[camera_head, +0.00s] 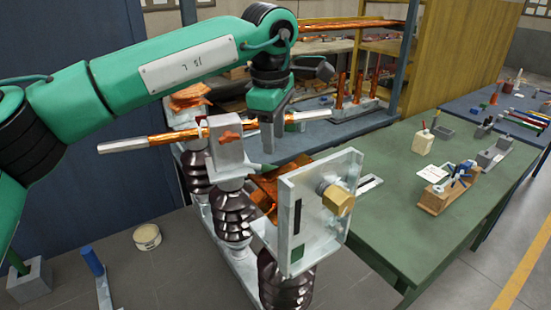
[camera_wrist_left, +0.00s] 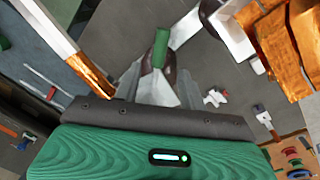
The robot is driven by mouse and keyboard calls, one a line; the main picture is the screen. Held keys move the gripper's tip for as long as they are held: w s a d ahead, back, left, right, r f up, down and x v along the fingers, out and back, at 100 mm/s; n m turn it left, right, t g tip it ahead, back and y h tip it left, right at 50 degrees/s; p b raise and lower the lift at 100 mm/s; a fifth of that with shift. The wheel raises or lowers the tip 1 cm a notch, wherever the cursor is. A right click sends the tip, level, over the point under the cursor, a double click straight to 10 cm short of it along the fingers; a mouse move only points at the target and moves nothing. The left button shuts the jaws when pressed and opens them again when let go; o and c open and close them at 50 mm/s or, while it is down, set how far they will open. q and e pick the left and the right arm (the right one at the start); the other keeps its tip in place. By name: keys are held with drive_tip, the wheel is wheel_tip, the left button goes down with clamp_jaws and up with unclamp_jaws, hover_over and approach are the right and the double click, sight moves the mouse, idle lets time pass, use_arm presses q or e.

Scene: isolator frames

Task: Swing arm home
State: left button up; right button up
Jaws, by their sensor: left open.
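The isolator's swing arm is a long bar with copper-coloured sections and pale metal ends (camera_head: 160,140). It crosses a metal block (camera_head: 230,155) on a dark ribbed insulator (camera_head: 234,212). Its copper and white part also seems to show at upper left in the left wrist view (camera_wrist_left: 90,73). Copper contacts (camera_head: 268,188) sit behind an upright metal plate (camera_head: 300,220) with a brass hex nut (camera_head: 338,198). My left gripper (camera_head: 268,148) is open, pointing down near the bar, above a small green tip (camera_wrist_left: 160,48). I cannot tell whether it touches anything. My right gripper is out of view.
A green workbench (camera_head: 400,205) on the right holds a wooden block with a tool (camera_head: 445,190) and small parts. A shelf with copper pieces (camera_head: 350,90) stands behind. A round tin (camera_head: 147,237) and a blue-topped post (camera_head: 92,260) are at lower left.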

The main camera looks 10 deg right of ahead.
use_arm(q)
drive_tip(key=f, duration=0.2)
drive_tip(key=f+p, duration=0.1)
drive_tip(key=f, duration=0.4)
drive_tip(key=shift+w+d+f+p, duration=0.2)
drive_tip(key=shift+w+f+p, duration=0.1)
drive_tip(key=shift+w+p, duration=0.1)
clamp_jaws()
